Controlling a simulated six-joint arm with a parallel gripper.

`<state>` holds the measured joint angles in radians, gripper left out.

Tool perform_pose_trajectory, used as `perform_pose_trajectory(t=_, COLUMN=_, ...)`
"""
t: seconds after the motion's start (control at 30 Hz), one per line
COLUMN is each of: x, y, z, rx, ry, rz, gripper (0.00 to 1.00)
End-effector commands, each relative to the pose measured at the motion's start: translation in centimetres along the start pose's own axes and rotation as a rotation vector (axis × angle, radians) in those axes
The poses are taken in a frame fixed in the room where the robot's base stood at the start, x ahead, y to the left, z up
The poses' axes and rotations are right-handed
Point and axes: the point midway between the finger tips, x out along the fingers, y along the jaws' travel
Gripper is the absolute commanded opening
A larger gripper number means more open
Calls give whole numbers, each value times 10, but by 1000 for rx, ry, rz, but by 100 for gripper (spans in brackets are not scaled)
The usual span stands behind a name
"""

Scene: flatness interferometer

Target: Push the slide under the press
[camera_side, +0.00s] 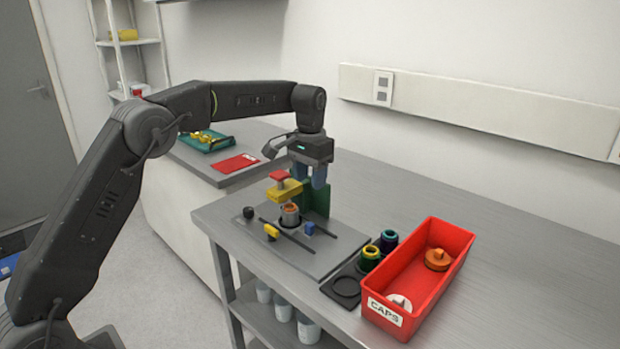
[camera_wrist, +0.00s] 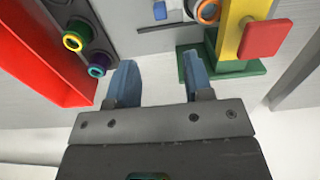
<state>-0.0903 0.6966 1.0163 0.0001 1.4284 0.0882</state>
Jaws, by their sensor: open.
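The press has a green post (camera_side: 316,197), a yellow arm (camera_side: 285,192) and a red pad (camera_side: 279,176). In the wrist view its yellow arm (camera_wrist: 233,32) and red pad (camera_wrist: 265,39) are at the upper right. A cup with an orange rim (camera_side: 290,214) stands beside or under the yellow arm; I cannot tell which. A blue block (camera_side: 309,228) and a yellow block (camera_side: 271,231) sit by the slots of the grey plate (camera_side: 318,258). I cannot tell which part is the slide. My gripper (camera_side: 312,172) (camera_wrist: 160,82) is open and empty, above and behind the press.
A red caps bin (camera_side: 422,304) stands right of the plate, with an orange cap (camera_side: 438,260) and a white cap (camera_side: 398,303). A dark rack (camera_side: 345,288) holds two ringed cups (camera_side: 370,258) (camera_side: 389,241). A black knob (camera_side: 248,212) is on the plate's left.

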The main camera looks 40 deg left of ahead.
Motion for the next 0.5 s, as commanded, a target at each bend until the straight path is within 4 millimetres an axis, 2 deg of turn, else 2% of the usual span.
perform_pose_trajectory(t=0.17, x=2, y=5, z=0, rx=-115, ry=-4, rz=-30, gripper=47)
perform_pose_trajectory(t=0.27, x=4, y=12, z=0, rx=-285, ry=-3, rz=-74, gripper=47)
perform_pose_trajectory(t=0.5, x=9, y=30, z=1, rx=-805, ry=63, rz=-204, gripper=47)
